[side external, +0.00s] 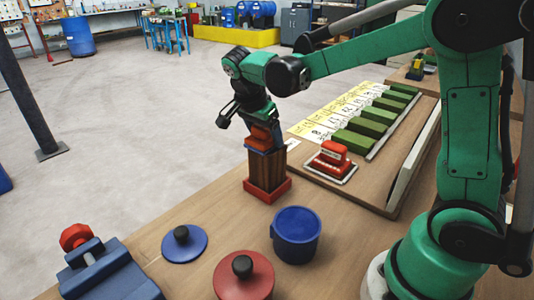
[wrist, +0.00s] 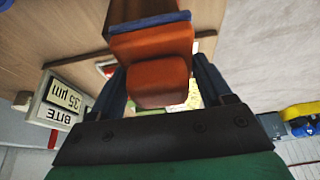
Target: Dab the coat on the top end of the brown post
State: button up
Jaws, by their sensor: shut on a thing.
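The brown post (side external: 266,170) stands upright in a red base (side external: 267,190) near the table's far edge. My gripper (side external: 262,126) is directly above it, pointing down, shut on an orange-red dabber (side external: 261,138) with a blue lower layer. The blue layer sits at the post's top end and appears to touch it; I cannot tell whether a thin gap is left. In the wrist view the orange-red dabber (wrist: 155,72) lies between my two dark blue fingers, with the post (wrist: 142,9) beyond its blue edge. The post's top face is hidden, so any coat there cannot be seen.
A second red dabber (side external: 332,155) rests on a pale-edged pad right of the post. Several green blocks (side external: 365,126) line a labelled board. A blue pot (side external: 296,236), blue lid (side external: 184,245), red lid (side external: 243,278) and blue vise (side external: 108,272) stand nearer. A display (wrist: 60,99) reads 35 µm.

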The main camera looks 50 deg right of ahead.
aim_at(255, 141)
jog(key=shift+a, duration=1.55)
jog(key=shift+a+r, duration=0.1)
jog(key=shift+a, duration=0.1)
jog(key=shift+r, duration=3.95)
